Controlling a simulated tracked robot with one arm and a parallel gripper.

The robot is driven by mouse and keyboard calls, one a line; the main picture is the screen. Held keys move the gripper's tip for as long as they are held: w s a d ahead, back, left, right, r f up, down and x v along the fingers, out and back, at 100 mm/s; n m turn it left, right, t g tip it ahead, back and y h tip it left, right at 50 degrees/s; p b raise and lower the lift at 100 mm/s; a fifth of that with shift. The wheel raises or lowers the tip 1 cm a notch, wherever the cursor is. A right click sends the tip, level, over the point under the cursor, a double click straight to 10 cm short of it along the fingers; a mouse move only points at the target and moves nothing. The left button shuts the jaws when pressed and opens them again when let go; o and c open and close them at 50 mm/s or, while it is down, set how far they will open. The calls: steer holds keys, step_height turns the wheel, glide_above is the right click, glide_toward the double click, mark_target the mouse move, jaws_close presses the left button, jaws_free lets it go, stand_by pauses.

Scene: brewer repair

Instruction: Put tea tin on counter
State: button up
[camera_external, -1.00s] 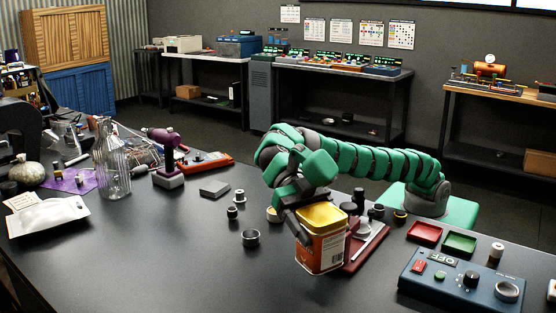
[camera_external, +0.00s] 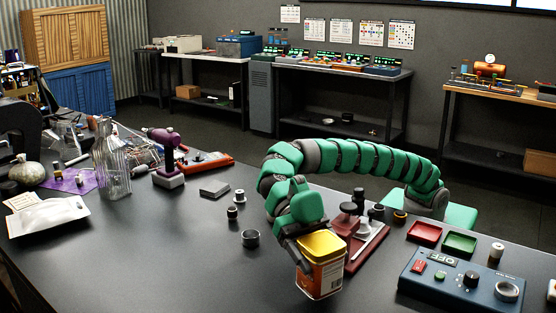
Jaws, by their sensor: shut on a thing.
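The tea tin (camera_external: 322,274) is a red and orange box with a yellow lid and a pale label. It is near the front middle of the dark counter (camera_external: 180,255) and tilts slightly. My gripper (camera_external: 303,252) comes from above and behind, shut on the tin's left side. The far jaw is hidden behind the tin. I cannot tell whether the tin's bottom touches the counter.
A dark red stand (camera_external: 365,248) is right behind the tin. A blue control box (camera_external: 462,278) and red (camera_external: 424,232) and green (camera_external: 460,243) trays are to the right. A dark ring (camera_external: 250,239) lies to the left. The counter's front left is clear.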

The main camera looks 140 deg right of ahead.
mark_target(330, 283)
steer(key=shift+f, duration=1.7)
steer(key=shift+f+b, duration=0.1)
steer(key=shift+b, duration=0.3)
steer(key=o, duration=1.1)
steer(key=shift+s+d+r, duration=0.1)
steer(key=shift+d+r, duration=0.15)
steer(key=p+v, duration=0.1)
steer(key=v, duration=1)
steer(key=shift+d+r+p, duration=0.15)
steer(key=shift+d+p, duration=0.05)
steer(key=shift+p, duration=0.1)
